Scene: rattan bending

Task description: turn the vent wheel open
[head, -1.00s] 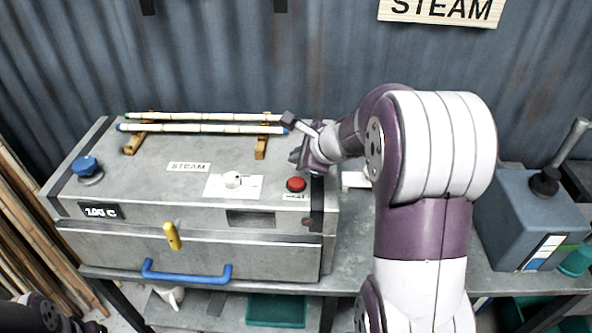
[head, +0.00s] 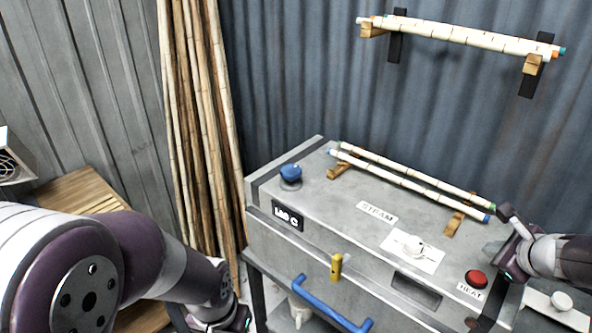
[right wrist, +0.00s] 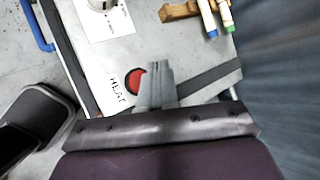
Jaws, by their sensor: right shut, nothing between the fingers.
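The blue vent wheel (head: 290,172) sits on the far left of the steam box's top (head: 345,212) in the head view. My right gripper (head: 492,248) is over the right end of the box, beyond the red HEAT button (head: 475,279) and far from the wheel. In the right wrist view its fingers (right wrist: 157,72) are shut and empty, partly covering the red button (right wrist: 134,82). My left gripper (head: 236,318) is low at the bottom edge of the head view, in front of the box and below the wheel; its fingers are not clear.
Two rattan poles (head: 410,184) rest on wooden blocks on the lid. A white dial (head: 412,244), yellow latch (head: 336,267) and blue handle (head: 330,305) are on the box. Tall canes (head: 195,130) lean on the wall left of it. A wall rack holds more poles (head: 460,36).

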